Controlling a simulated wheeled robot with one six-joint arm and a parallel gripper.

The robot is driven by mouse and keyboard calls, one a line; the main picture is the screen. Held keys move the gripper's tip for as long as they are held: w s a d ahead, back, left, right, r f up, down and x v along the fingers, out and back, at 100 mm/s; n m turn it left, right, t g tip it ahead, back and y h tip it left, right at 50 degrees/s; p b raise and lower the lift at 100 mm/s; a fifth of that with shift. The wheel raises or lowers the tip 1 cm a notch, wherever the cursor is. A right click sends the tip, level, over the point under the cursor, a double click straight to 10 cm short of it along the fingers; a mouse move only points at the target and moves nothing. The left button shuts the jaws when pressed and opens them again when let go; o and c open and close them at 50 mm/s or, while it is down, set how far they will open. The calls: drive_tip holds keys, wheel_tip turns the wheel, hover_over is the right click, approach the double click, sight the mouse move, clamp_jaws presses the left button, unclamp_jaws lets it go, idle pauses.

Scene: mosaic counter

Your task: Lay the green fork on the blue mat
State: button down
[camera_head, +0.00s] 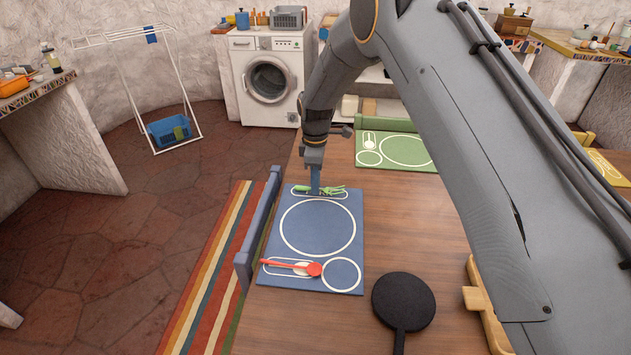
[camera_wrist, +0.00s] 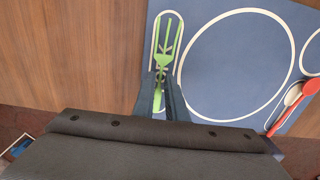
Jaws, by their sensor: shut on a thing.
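The green fork (camera_head: 332,189) lies at the far edge of the blue mat (camera_head: 290,255), over the white fork outline there. In the wrist view the fork (camera_wrist: 168,40) points away from me, its tines inside the outline on the mat (camera_wrist: 210,70). My gripper (camera_head: 315,190) reaches down to the fork, and its fingers (camera_wrist: 163,98) are shut on the fork's handle. The fingers and the dark wrist housing hide the handle's end. I cannot tell whether the fork touches the mat.
A red spoon (camera_head: 305,268) lies at the mat's near edge by a small circle outline. A black round pan (camera_head: 403,300) is right of it. A green mat (camera_head: 395,152) lies farther back. A blue chair back (camera_head: 258,230) stands at the table's left edge. The mat's large circle is empty.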

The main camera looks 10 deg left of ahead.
drive_tip(key=shift+f, duration=0.2)
drive_tip(key=c, duration=1.8)
unclamp_jaws()
drive_tip(key=shift+o, duration=0.2)
drive_tip(key=shift+r, duration=0.1)
wheel_tip(320, 180, up, 12)
drive_tip(key=b, duration=0.3)
drive_tip(key=s+d+r+m, duration=0.1)
drive_tip(key=s+d+m, duration=0.4)
drive_tip(key=d, duration=0.5)
drive_tip(key=s+d+r+m, duration=0.2)
drive_tip(key=s+d+m, duration=0.25)
drive_tip(key=d, duration=0.55)
drive_tip(key=s+d+f+m, duration=0.1)
drive_tip(key=s+d+m, duration=0.3)
drive_tip(key=s, duration=0.6)
drive_tip(key=s+d+f+m, duration=0.1)
drive_tip(key=s+d+m, duration=0.4)
drive_tip(key=s+d, duration=0.3)
drive_tip(key=shift+s+t, duration=0.3)
drive_tip(key=shift+s, duration=0.8)
